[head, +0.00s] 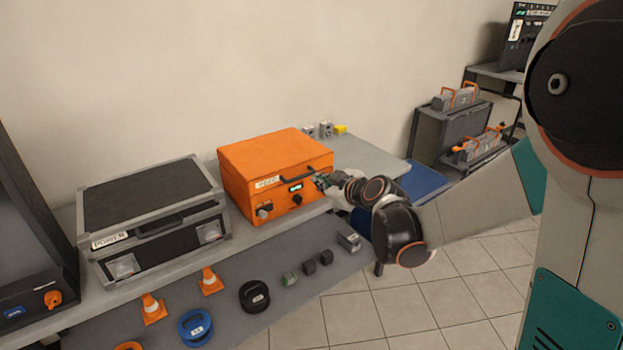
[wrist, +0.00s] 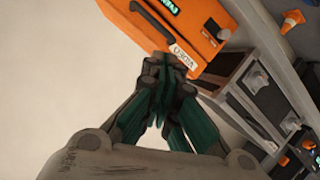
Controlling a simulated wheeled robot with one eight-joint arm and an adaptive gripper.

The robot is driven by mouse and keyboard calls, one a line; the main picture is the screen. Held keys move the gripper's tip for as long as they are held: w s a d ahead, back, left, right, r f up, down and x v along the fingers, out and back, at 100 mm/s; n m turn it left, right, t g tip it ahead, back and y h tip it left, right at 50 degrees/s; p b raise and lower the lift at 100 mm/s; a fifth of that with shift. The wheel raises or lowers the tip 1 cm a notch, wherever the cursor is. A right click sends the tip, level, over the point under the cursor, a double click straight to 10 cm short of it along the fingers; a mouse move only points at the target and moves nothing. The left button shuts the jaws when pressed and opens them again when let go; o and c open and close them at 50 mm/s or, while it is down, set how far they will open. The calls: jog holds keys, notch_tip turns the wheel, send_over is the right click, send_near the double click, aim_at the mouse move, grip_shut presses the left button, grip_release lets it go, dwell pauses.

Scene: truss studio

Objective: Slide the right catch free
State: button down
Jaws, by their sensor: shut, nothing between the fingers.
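The orange case (head: 262,160) labelled VIDEO stands shut on the bench, with a dark handle (head: 298,172), a small lit display and a dark knob (head: 297,200) on its front. A grey catch (head: 264,211) shows at its front left. My gripper (head: 321,181) is shut and empty at the right end of this front. It covers that spot, so I cannot see a right catch there or tell whether I touch the case. In the wrist view the closed fingers (wrist: 160,92) overlap the orange case (wrist: 200,25) near its label.
A grey case (head: 150,203) labelled POWER, with two plate-like latches, stands to the left. Orange cones (head: 211,281), tape rolls (head: 254,296) and small blocks (head: 326,257) lie on the lower front shelf. A few small items (head: 325,129) sit behind the orange case.

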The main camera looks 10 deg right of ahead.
jog(key=w+d+f+n+t, duration=0.3)
jog(key=w+f, duration=0.5)
jog(key=f, duration=0.4)
jog(key=shift+w+h, duration=0.3)
jog(key=shift+w, duration=0.1)
jog(key=b+x, duration=0.2)
jog(key=x, duration=0.7)
jog(key=shift+f, duration=0.1)
jog(key=w+d+f+b, duration=0.2)
jog(key=shift+w+d+f, duration=0.2)
jog(key=shift+d, duration=0.15)
